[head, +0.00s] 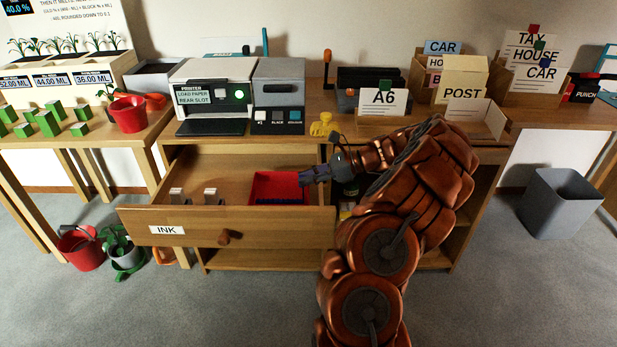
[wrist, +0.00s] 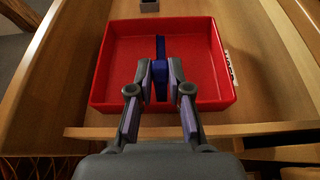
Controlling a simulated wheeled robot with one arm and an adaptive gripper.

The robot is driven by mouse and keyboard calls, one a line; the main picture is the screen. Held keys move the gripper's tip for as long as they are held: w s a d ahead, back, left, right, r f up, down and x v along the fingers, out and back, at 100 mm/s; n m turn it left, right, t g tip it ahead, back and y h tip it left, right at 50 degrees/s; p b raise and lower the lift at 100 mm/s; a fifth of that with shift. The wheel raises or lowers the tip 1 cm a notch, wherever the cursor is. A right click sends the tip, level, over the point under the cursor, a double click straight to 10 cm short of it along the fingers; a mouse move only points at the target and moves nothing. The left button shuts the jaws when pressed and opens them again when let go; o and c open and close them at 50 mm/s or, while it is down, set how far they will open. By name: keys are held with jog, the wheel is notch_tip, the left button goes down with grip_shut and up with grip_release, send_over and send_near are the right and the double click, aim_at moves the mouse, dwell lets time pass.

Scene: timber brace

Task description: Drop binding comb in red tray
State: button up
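The red tray (head: 262,184) sits in the open drawer and fills the middle of the wrist view (wrist: 112,60). My gripper (wrist: 160,82) is over the tray, with its two fingers close on either side of a blue binding comb (wrist: 160,48). The fingers appear shut on the comb, which points away from the gripper above the tray floor. In the head view my gripper (head: 314,174) reaches in at the tray's right side. There the comb cannot be told apart clearly; a dark blue strip shows along the tray's front edge.
The drawer front (head: 180,226) marked INK stands out from the desk. Two small grey blocks (head: 211,196) stand in the drawer left of the tray. A printer (head: 215,95) and card holders stand on the desktop above. A grey bin (head: 558,203) stands on the floor at right.

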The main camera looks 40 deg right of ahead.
jog(key=o, duration=0.5)
jog(key=shift+c, duration=0.2)
jog(key=p+v, duration=0.1)
jog(key=v, duration=1.1)
jog(key=shift+p, duration=0.4)
